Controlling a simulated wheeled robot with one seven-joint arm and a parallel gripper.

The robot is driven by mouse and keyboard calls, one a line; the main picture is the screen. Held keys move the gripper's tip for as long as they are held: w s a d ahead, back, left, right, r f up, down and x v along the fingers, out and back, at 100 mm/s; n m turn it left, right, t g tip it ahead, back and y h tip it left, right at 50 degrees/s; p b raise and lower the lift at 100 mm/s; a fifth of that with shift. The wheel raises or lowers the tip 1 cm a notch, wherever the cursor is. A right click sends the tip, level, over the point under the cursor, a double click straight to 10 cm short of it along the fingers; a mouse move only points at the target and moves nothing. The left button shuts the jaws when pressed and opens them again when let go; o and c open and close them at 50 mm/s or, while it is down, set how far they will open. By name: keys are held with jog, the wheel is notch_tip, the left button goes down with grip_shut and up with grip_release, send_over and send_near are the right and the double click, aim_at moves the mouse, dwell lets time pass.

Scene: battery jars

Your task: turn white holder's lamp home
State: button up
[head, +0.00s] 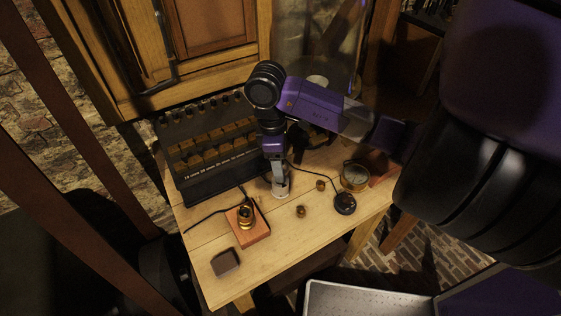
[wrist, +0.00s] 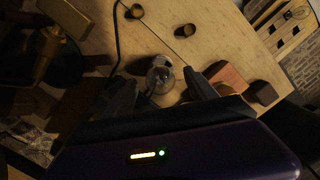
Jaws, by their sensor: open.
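The white holder (head: 281,192) stands on the wooden table under my gripper (head: 279,179), which points down over it and hides most of it. In the wrist view a clear glass lamp (wrist: 160,76) sits over the pale holder (wrist: 166,98). My gripper (wrist: 160,88) is open there, with one dark finger on each side of the lamp. I cannot tell whether the fingers touch the glass, or how far the lamp is seated in the holder.
A wooden block with a brass-coloured fitting (head: 246,217) stands front left, near a small dark box (head: 226,262). Small brass pieces (head: 301,211) (head: 320,185), a black round holder (head: 344,204) and a round dial (head: 354,176) lie right. A dark rack (head: 222,180) stands behind. Cables cross the table.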

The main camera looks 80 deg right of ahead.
jog(key=shift+w+r+p, duration=0.15)
jog(key=shift+r+p, duration=1.15)
jog(key=shift+w+r+p, duration=0.2)
jog(key=shift+r+p, duration=1.1)
jog(key=shift+p, duration=0.05)
jog(key=shift+w+r+p, duration=0.15)
jog(key=shift+r+p, duration=1.15)
